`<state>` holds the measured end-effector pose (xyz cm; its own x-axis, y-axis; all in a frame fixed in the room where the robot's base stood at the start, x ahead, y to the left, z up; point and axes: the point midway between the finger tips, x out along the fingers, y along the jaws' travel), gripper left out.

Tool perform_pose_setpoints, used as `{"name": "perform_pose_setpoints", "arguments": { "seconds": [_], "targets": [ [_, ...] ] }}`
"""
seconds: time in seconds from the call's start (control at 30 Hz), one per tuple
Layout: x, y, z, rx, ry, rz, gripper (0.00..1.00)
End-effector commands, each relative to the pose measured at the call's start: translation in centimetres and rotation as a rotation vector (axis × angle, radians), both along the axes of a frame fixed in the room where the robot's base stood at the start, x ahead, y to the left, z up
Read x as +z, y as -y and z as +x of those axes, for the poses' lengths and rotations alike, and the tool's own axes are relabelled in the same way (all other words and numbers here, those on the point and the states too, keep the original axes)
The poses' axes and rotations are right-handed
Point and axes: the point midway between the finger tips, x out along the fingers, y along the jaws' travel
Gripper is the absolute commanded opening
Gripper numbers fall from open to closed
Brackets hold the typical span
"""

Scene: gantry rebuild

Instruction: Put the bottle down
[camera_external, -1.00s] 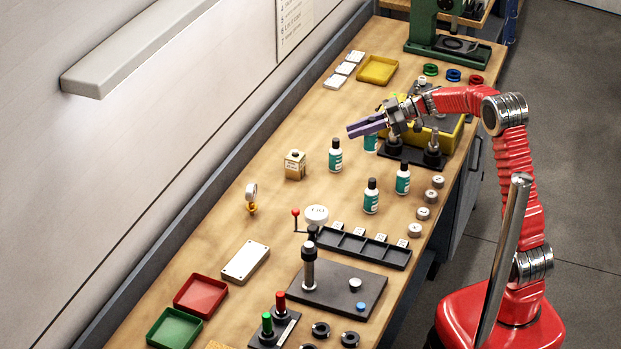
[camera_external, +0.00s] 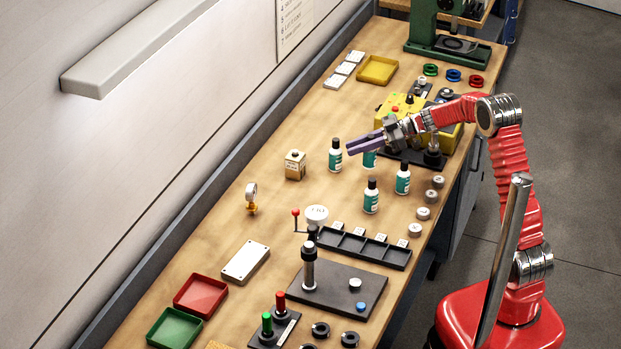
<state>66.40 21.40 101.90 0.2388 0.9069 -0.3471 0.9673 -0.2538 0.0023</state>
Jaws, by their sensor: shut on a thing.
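My gripper (camera_external: 360,144), with purple fingers, is shut on a white bottle with a teal label (camera_external: 370,160). The fingers cover the bottle's top, and only its lower part shows beneath them. The bottle looks upright; I cannot tell whether its base touches the wooden bench (camera_external: 225,215). Similar black-capped bottles stand upright around it: one to the left (camera_external: 335,157), one nearer the camera (camera_external: 371,200) and one to the right (camera_external: 402,182).
A small tan box (camera_external: 295,165) stands left of the bottles. A yellow box with knobs (camera_external: 388,104) and a dark stand (camera_external: 433,158) lie behind and beside my gripper. A black compartment tray (camera_external: 395,256) lies nearer the camera. The bench left of the tan box is mostly clear.

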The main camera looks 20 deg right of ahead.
Motion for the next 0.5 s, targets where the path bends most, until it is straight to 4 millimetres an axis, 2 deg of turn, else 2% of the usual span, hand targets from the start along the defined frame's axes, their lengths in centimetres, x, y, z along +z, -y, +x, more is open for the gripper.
{"name": "perform_pose_setpoints", "arguments": {
  "seconds": [0.2, 0.5],
  "targets": [
    [-0.3, 0.0, 0.0, 0.000, -0.001, 0.000, 0.00],
    [-3.6, 0.0, 0.0, 0.000, -0.001, -0.001, 0.00]
  ]
}}
